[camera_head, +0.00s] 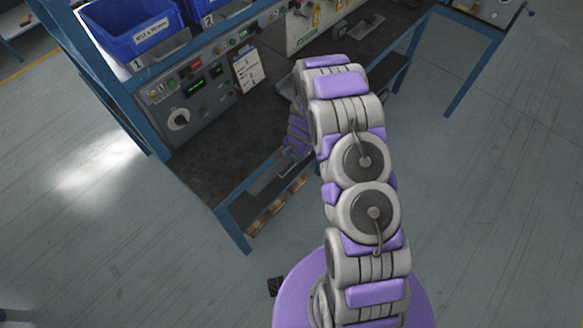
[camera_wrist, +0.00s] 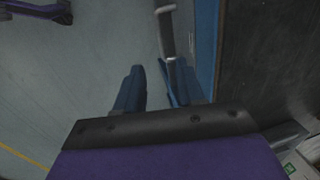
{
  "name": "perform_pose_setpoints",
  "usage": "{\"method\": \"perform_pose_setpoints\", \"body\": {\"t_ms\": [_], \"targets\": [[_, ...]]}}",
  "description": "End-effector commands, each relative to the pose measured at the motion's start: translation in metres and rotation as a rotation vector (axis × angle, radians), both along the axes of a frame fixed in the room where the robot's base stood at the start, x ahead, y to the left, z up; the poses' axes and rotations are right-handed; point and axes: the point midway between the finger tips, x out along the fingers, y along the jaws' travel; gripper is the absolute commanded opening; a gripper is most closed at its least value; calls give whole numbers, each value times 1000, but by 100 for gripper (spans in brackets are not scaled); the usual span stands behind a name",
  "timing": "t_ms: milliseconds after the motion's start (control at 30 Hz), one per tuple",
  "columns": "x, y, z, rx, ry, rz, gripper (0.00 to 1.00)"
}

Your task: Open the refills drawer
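In the wrist view, my gripper (camera_wrist: 152,68) is open, with its two blue fingers apart and nothing clearly held between them. A grey metal bar handle (camera_wrist: 165,28) lies just ahead of the fingertips, nearer the right finger. I cannot tell whether it is between the fingers or touching one. It runs alongside the bench's blue edge (camera_wrist: 206,45). In the head view, my arm hides most of the gripper near the bench front. Several tan fronts (camera_head: 277,205) show below the bench edge. No drawer label is readable, so I cannot tell which one holds refills.
The dark bench top (camera_head: 225,140) has a control panel (camera_head: 195,88) behind it. Blue bins (camera_head: 130,28) sit above on the left. A blue bench leg (camera_head: 234,232) stands at the front corner. Grey floor (camera_head: 130,240) is clear to the left.

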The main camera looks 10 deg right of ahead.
Motion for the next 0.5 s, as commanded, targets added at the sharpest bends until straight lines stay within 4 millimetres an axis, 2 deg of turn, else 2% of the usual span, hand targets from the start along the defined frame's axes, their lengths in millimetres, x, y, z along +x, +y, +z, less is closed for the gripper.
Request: {"method": "perform_pose_setpoints", "body": {"t_ms": [33, 333, 500], "targets": [[1, 2, -12, 0, 3, 1, 38], [10, -6, -61, 18, 0, -1, 38], [15, -2, -88, 14, -1, 0, 38]]}}
